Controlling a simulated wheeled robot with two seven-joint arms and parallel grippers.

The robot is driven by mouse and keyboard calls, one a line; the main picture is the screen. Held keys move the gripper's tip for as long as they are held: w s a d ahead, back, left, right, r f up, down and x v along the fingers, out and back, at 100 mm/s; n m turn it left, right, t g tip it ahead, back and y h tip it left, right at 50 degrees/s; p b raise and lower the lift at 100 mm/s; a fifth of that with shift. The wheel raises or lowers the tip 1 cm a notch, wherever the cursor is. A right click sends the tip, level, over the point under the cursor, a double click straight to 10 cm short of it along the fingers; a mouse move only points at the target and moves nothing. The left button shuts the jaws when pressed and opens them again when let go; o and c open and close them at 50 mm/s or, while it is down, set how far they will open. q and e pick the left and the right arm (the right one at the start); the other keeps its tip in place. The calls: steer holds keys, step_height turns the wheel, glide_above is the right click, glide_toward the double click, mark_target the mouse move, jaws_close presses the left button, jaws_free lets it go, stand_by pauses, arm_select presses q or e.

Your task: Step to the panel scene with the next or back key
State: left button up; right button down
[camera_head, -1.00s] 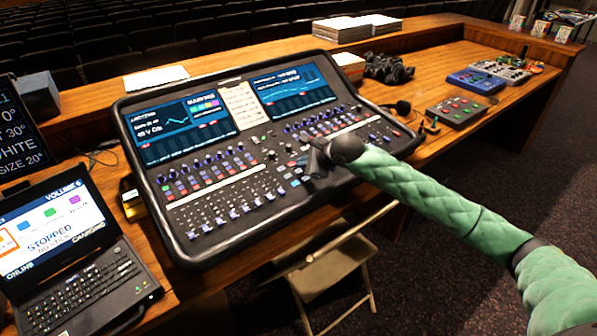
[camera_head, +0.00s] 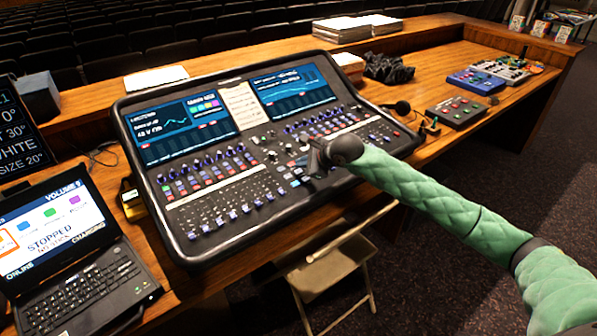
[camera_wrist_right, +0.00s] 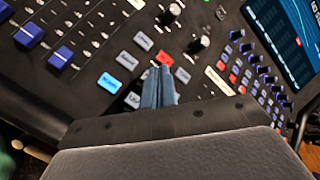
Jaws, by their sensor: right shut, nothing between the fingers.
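The mixing desk (camera_head: 185,225) stands on the wooden table, with two lit screens and rows of blue faders. My right gripper (camera_head: 310,160) is over the middle section of the desk, right of the faders. In the right wrist view, its blue-grey fingers (camera_wrist_right: 160,76) are shut and empty among small keys. A red key (camera_wrist_right: 164,57) is right at the fingertips; I cannot tell whether they touch it. A blue-lit key (camera_wrist_right: 108,83) and a white key (camera_wrist_right: 127,60) lie to the left, another white key (camera_wrist_right: 182,75) to the right. Labels are too small to read surely. My left gripper is out of view.
A laptop (camera_head: 75,280) showing "STOPPED" is at the left. A folding chair (camera_head: 335,272) stands in front.

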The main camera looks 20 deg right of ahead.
steer(key=shift+f, duration=0.1)
stand_by(0.7)
steer(key=shift+f+b, duration=0.3)
steer(key=shift+b, duration=0.5)
steer(key=shift+f+b, duration=0.35)
steer(key=shift+b, duration=0.15)
stand_by(0.7)
steer(key=shift+r, duration=0.7)
steer(key=shift+r, duration=0.1)
steer(key=shift+s+d+r, duration=0.1)
steer(key=shift+s+r, duration=0.05)
steer(key=shift+r, duration=1.1)
steer(key=shift+s+r, duration=0.15)
steer(key=shift+r, duration=1.05)
stand_by(2.0)
